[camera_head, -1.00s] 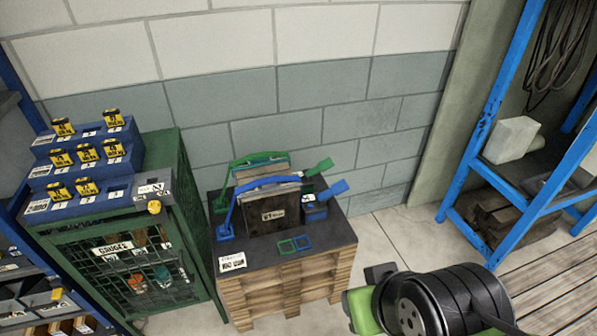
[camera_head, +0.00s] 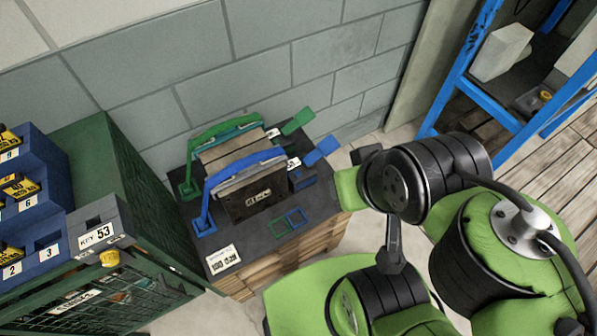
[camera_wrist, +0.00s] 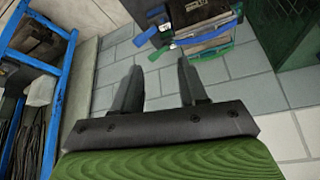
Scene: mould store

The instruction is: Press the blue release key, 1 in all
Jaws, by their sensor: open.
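A dark mould block (camera_head: 250,200) stands on the pallet's dark top, with a blue bar (camera_head: 243,172) in front and a green bar (camera_head: 228,132) behind it. A similar green paddle (camera_head: 298,121) is farther back. The block also shows upside down at the top of the wrist view (camera_wrist: 182,18). My gripper (camera_wrist: 157,68) is open and empty, its fingers apart from the mould. In the head view its fingers cannot be made out clearly.
A green mesh cabinet (camera_head: 125,190) with blue stepped racks stands left of the pallet (camera_head: 290,252). Blue and green square outlines mark the pallet top. A block wall (camera_head: 270,50) is close behind. A blue shelf frame (camera_head: 455,75) stands at the right.

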